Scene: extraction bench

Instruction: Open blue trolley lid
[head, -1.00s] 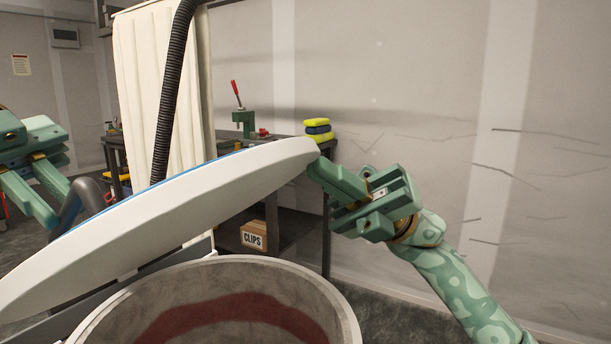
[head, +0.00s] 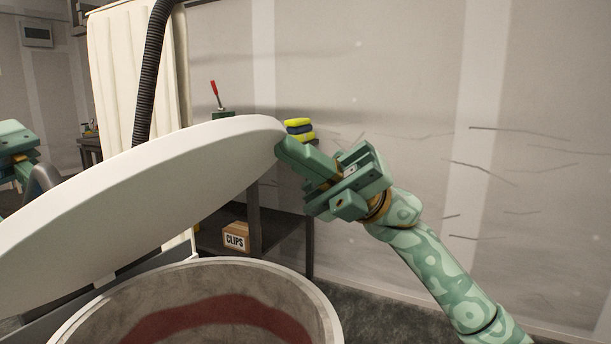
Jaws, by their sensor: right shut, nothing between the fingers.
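The lid (head: 150,200) is tilted up over the round drum of the trolley (head: 270,271), its pale underside facing me. The drum is open below it, with a dark red band on its inner wall. My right gripper (head: 281,146) is shut and empty, its fingertips at the lid's raised right edge; they look to be touching it. My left gripper (head: 18,160) is at the left edge of the view, partly cut off and partly behind the lid. Its fingers do not show clearly.
A dark bench (head: 262,215) stands behind, with a box marked CLIPS (head: 236,237) on its lower shelf and yellow and blue sponges (head: 299,130) on top. A black hose (head: 150,75) hangs before a cream pleated filter (head: 110,60).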

